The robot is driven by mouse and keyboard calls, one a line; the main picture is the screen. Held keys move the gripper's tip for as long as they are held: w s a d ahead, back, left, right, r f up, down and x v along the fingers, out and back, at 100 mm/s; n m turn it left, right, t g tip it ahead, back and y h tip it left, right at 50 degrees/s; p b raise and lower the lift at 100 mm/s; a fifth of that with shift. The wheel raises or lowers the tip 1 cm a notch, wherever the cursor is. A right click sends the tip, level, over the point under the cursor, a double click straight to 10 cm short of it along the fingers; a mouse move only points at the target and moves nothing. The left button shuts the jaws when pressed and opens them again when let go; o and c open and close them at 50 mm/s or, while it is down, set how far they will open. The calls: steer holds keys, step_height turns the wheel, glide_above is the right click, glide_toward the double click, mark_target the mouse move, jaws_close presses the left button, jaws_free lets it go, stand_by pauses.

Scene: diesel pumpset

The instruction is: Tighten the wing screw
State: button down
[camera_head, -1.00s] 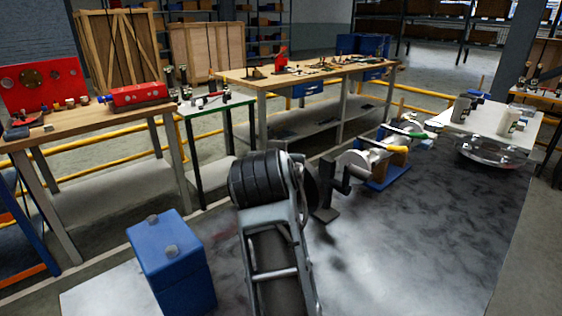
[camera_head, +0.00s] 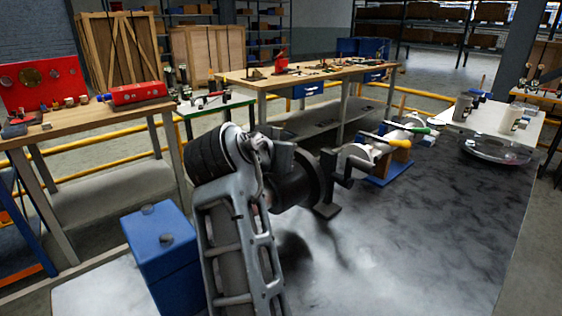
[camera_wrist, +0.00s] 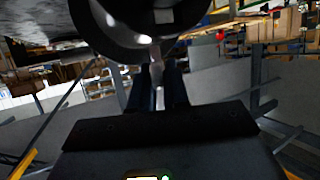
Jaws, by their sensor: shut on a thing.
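In the wrist view my gripper (camera_wrist: 157,98) reaches up from the bottom, its two dark fingers close together. They are shut on a slim, pale metal piece, which looks like the wing screw (camera_wrist: 157,72); its wings are not clearly visible. The screw sits at the underside of a large, dark round body (camera_wrist: 140,35) that fills the top of the view.
A blue box with two caps (camera_head: 162,250) stands left of my arm on the metal table (camera_head: 400,240). A blue-based machine part (camera_head: 390,165) with yellow and green handles and a glass dish (camera_head: 497,150) are farther right.

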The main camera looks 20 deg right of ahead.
steer(key=m+g+h+b, duration=0.3)
steer(key=m+g, duration=0.2)
steer(key=shift+w, duration=0.1)
steer(key=shift+m+g+b, duration=0.3)
stand_by(0.4)
steer(key=c, duration=1.2)
jaws_free()
steer(key=shift+a, duration=0.15)
steer(key=shift+v, duration=3.8)
